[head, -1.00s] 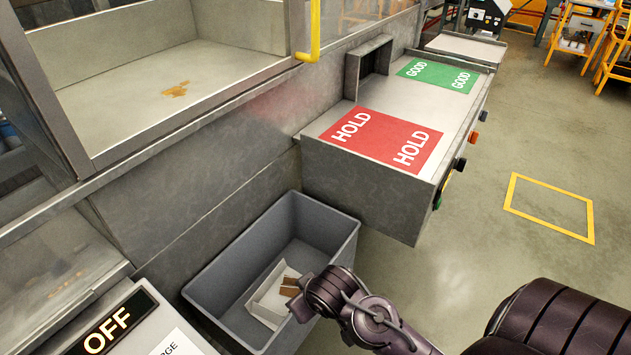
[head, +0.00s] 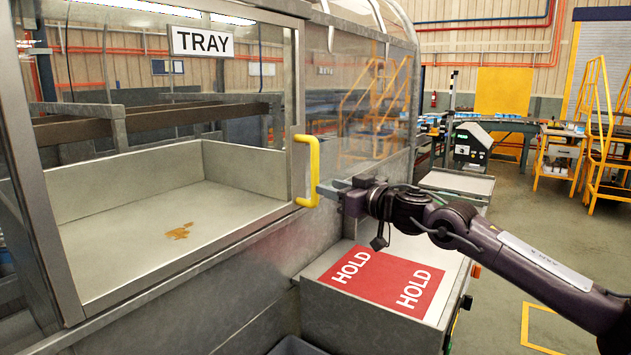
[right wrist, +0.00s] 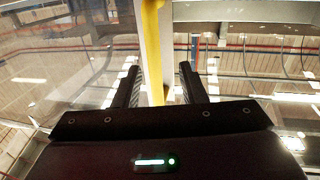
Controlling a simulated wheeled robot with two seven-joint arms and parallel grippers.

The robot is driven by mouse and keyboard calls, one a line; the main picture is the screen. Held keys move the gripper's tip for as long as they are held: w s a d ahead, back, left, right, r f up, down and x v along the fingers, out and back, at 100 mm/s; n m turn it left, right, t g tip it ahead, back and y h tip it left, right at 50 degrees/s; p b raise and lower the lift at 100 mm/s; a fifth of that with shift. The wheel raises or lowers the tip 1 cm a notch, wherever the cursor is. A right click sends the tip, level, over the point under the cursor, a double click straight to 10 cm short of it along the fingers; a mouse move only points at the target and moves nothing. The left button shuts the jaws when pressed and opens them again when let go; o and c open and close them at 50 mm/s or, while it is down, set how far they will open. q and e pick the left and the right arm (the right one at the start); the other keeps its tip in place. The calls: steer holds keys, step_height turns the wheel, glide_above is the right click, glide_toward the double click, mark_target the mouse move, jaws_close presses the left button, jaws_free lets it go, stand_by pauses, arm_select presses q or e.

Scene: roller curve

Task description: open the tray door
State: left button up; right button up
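The tray door is a clear panel in a grey frame (head: 296,110) with a TRAY sign (head: 202,41); it looks closed. Its yellow handle (head: 314,160) stands upright at the door's right edge. My right gripper (head: 326,190) is at the handle's lower end, coming from the right. In the right wrist view the two fingers (right wrist: 159,85) are apart, and the yellow handle (right wrist: 152,45) shows between them, with a gap on the right side. I cannot tell whether a finger touches it. My left gripper is out of view.
Behind the door is a metal tray (head: 120,225) with a brown stain. A ledge with a red HOLD mat (head: 383,283) lies below my right arm. A grey bin (head: 295,347) shows at the bottom edge. Open floor (head: 500,275) lies to the right.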

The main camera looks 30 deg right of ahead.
step_height(320, 180, up, 2)
steer(key=p, duration=0.6)
glide_above(315, 198)
steer(key=shift+d+r, duration=0.2)
steer(key=shift+d, duration=0.15)
steer(key=shift+w+a+f, duration=0.1)
steer(key=shift+w+f, duration=0.05)
steer(key=shift+w, duration=0.25)
steer(key=shift+c, duration=0.3)
jaws_close()
